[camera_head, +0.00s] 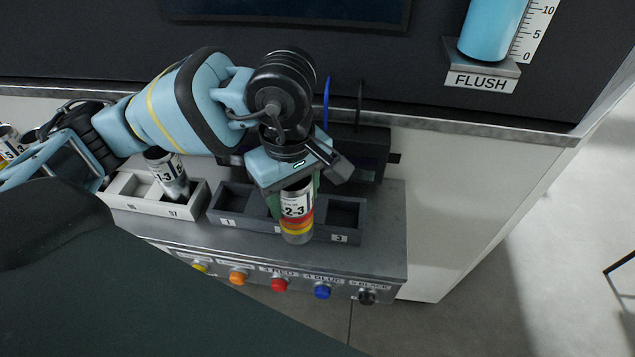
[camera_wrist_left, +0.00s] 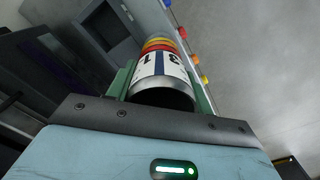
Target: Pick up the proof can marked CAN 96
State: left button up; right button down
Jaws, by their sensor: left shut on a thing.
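My left gripper (camera_head: 295,193) is shut on a silver can (camera_head: 296,211) with a white label reading 2-3 and red, orange and yellow bands at its lower end. Small print above 2-3 is unreadable. The can hangs slightly tilted in front of the middle of a dark rack (camera_head: 262,211); whether its lower end touches the rack is unclear. In the left wrist view the banded can (camera_wrist_left: 162,65) sits between the green fingers. Another can (camera_head: 167,172), marked 1-3, stands in a white rack (camera_head: 195,207) at left. No CAN 96 marking is legible on either can.
The dark rack's right slot, marked 3, looks empty. A row of coloured buttons (camera_head: 279,285) runs along the bench front. More cans (camera_head: 10,147) show at the left edge. A blue cylinder (camera_head: 490,30) stands on the FLUSH ledge (camera_head: 482,82). Bare bench top (camera_head: 385,250) lies at right.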

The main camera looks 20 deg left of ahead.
pick_arm(q)
jog(key=shift+s+a+r+b, duration=0.1)
jog(key=shift+s+a, duration=0.45)
jog(key=shift+s, duration=0.3)
jog(key=shift+s+a+r+b, duration=0.1)
jog(key=shift+s+a, duration=0.4)
jog(key=shift+s, duration=0.3)
jog(key=shift+s+a+r+b, duration=0.1)
jog(key=shift+s+a, duration=0.45)
jog(key=shift+s, duration=0.3)
